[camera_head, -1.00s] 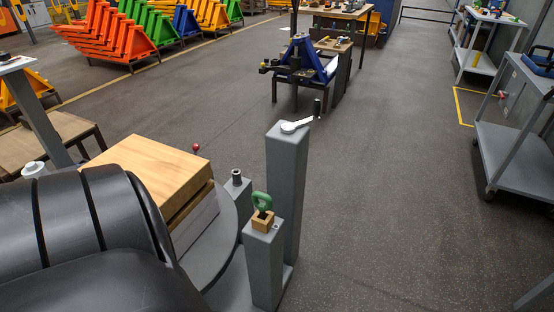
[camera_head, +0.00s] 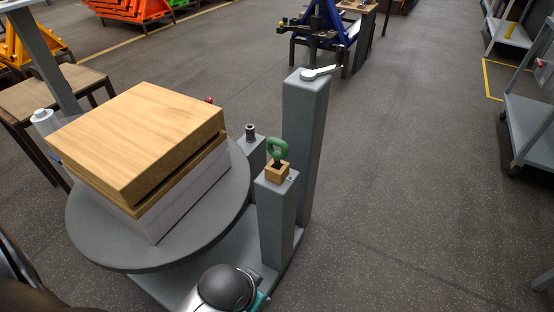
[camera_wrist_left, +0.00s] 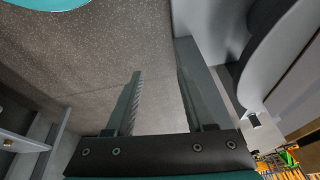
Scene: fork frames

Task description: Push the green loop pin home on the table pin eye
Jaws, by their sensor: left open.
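The green loop pin (camera_head: 277,149) stands upright, loop up, in a small wooden block (camera_head: 277,173) on top of the short grey post (camera_head: 277,220). A dark upright cylinder (camera_head: 250,131) sits on a grey bracket beside the round grey table (camera_head: 110,252); I cannot tell whether this is the pin eye. My left gripper (camera_wrist_left: 159,73) is open and empty in the left wrist view, its two fingers apart over floor. The pin does not show there. In the head view, a rounded part of my arm shows at the bottom, with no fingers visible. My right gripper is not in view.
A wooden block stack (camera_head: 140,140) rests on the round table. A taller grey post (camera_head: 306,140) with a white lever (camera_head: 320,72) stands just behind the short post. Floor to the right is clear up to a grey cart (camera_head: 530,130).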

